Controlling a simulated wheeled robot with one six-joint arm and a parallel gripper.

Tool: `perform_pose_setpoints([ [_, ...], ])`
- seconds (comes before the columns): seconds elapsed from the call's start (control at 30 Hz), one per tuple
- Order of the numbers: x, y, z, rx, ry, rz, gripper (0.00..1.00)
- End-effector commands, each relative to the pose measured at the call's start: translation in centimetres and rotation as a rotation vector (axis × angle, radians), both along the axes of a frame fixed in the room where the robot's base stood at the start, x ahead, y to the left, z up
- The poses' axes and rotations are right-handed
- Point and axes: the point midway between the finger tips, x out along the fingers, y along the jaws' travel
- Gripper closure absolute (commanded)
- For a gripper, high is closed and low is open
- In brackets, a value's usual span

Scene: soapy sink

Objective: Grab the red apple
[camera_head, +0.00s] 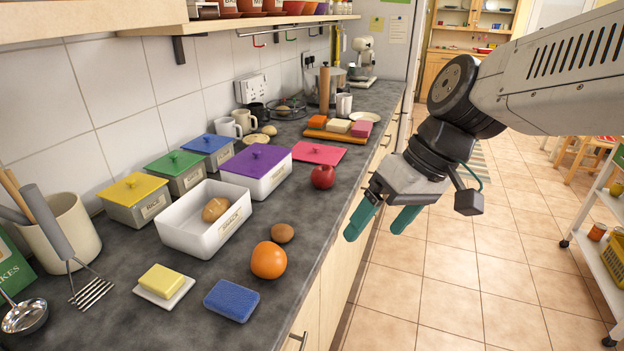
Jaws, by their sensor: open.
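The red apple (323,176) sits on the dark grey counter, near its front edge, just right of the white container with the purple lid. It is fully visible. My gripper (380,226) hangs out over the floor side of the counter edge, to the right of the apple and apart from it. Its two green fingers are spread and point down, with nothing between them.
The counter (190,308) also holds an orange (268,260), a brown egg-like item (283,233), a blue sponge (231,300) and an open white container (180,230). A pink flat lid (319,152) lies behind the apple. A shelf (240,22) overhangs the back. The counter front of the apple is clear.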

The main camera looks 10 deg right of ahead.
Motion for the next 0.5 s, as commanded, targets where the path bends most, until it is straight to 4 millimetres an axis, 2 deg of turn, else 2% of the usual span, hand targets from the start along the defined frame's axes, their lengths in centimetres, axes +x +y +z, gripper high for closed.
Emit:
perform_pose_setpoints([
  [0.03,2.7,0.8,-0.2,0.078,-0.028,0.033,0.13],
  [0.1,6.5,1.7,-0.3,0.178,-0.106,0.073,0.13],
  [0.23,14.0,1.8,-0.9,0.313,-0.284,0.096,0.13],
  [0.4,23.6,-1.0,-3.5,0.366,-0.529,0.042,0.13],
  [0.5,27.9,-3.4,-5.7,0.339,-0.641,-0.005,0.13],
])
